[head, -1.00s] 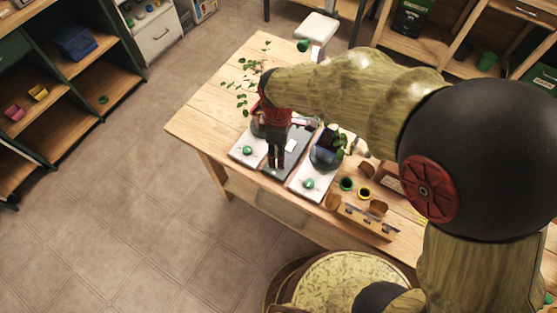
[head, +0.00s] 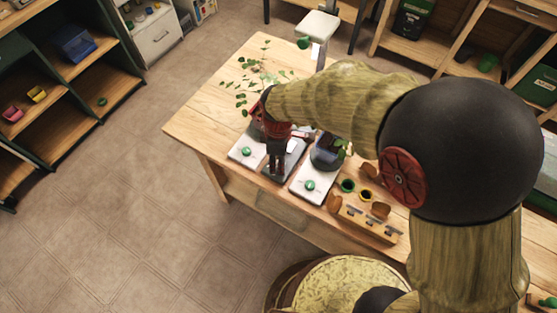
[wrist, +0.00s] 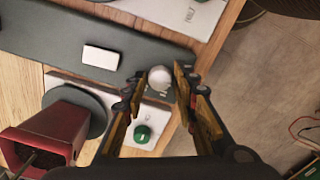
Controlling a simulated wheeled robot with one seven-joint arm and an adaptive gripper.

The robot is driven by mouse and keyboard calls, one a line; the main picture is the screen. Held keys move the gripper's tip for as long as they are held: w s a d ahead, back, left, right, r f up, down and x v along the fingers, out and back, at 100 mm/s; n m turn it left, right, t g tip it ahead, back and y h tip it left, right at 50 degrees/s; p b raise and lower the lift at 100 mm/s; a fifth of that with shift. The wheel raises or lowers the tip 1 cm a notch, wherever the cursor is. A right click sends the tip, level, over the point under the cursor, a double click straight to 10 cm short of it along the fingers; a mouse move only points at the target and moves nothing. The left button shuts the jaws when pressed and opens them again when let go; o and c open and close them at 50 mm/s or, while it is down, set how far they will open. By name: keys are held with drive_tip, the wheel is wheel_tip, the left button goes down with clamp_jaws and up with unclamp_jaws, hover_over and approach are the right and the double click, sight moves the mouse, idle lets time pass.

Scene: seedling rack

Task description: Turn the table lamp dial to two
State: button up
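The dial is a round silver-white knob (wrist: 159,76) at the end of a long dark grey base (wrist: 60,40) in the wrist view. A white label (wrist: 101,57) lies flat on that base. I cannot read any number or mark on the dial. My gripper (wrist: 163,84) has its fingers on either side of the dial, with small gaps showing, so it looks open around it. In the head view my gripper (head: 276,167) points down over the near end of the grey base (head: 291,165) and hides the dial.
A red pot (wrist: 45,140) stands close by. Small pots and a wooden rack (head: 368,224) sit to the right. The table's front edge is near.

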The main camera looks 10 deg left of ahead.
drive_tip(key=c, duration=0.6)
clamp_jaws()
drive_tip(key=shift+m+p, duration=0.3)
drive_tip(key=shift+p, duration=0.05)
drive_tip(key=shift+r+m+p, duration=0.1)
drive_tip(key=shift+m+p, duration=0.7)
drive_tip(key=shift+m, duration=0.1)
drive_tip(key=m+p, duration=0.2)
drive_tip(key=m, duration=0.1)
drive_tip(key=shift+m, duration=0.3)
drive_tip(key=m+p, duration=0.3)
drive_tip(key=m, duration=0.2)
drive_tip(key=shift+m, duration=0.3)
drive_tip(key=o, duration=1)
unclamp_jaws()
